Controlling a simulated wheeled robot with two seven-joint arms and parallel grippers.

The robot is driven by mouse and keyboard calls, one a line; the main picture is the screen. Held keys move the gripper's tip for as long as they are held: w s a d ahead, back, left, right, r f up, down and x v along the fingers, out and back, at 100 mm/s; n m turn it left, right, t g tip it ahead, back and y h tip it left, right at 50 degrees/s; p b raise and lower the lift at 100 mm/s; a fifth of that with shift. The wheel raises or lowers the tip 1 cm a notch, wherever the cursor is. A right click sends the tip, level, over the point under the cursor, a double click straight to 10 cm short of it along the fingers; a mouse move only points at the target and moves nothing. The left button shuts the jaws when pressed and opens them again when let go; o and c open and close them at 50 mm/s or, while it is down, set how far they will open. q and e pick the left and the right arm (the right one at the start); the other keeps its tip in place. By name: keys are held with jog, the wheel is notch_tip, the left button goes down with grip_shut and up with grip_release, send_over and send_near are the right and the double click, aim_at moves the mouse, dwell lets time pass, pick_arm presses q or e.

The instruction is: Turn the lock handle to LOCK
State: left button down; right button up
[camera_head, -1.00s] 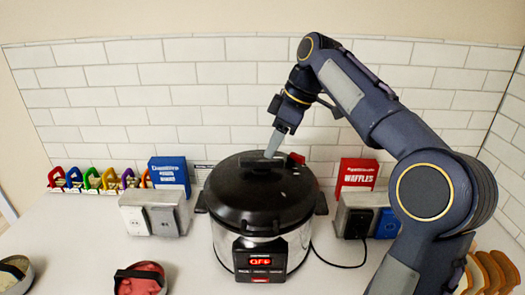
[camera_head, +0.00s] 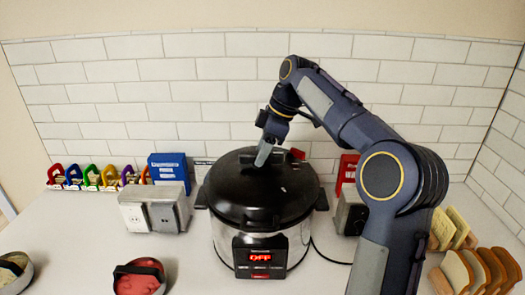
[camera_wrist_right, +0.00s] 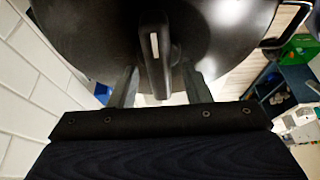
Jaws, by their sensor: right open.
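The pressure cooker (camera_head: 262,238) stands on the counter, with a black domed lid (camera_head: 285,205) and a red "OFF" display. A black lid handle (camera_wrist_right: 154,55), with a pale slot in it, shows in the right wrist view. In the head view, my right gripper (camera_head: 263,156) is low over the top of the lid and partly hides the handle. In the wrist view, the open fingers of the right gripper (camera_wrist_right: 160,88) are on either side of the handle, with gaps visible. I cannot see any LOCK marking. My left gripper is not in view.
A small red part (camera_head: 297,153) is at the cooker's back right. A grey outlet box (camera_head: 165,216) and blue box (camera_head: 168,168) stand left; a red box (camera_head: 347,170) and bread slices (camera_head: 480,268) are right. A red-filled dish (camera_head: 140,278) is front left.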

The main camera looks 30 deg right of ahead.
grip_shut()
jog(key=shift+m+t, duration=0.3)
jog(key=shift+m, duration=0.1)
jog(key=m+t+h, duration=0.1)
jog(key=m, duration=0.3)
jog(key=shift+m, duration=0.4)
jog(key=m+h, duration=0.1)
jog(key=m, duration=0.2)
jog(key=m+h+p, duration=0.1)
jog(key=m, duration=0.2)
jog(key=shift+a+t+h, duration=0.1)
jog(key=shift+t+h, duration=0.3)
jog(key=shift+m, duration=0.3)
grip_release()
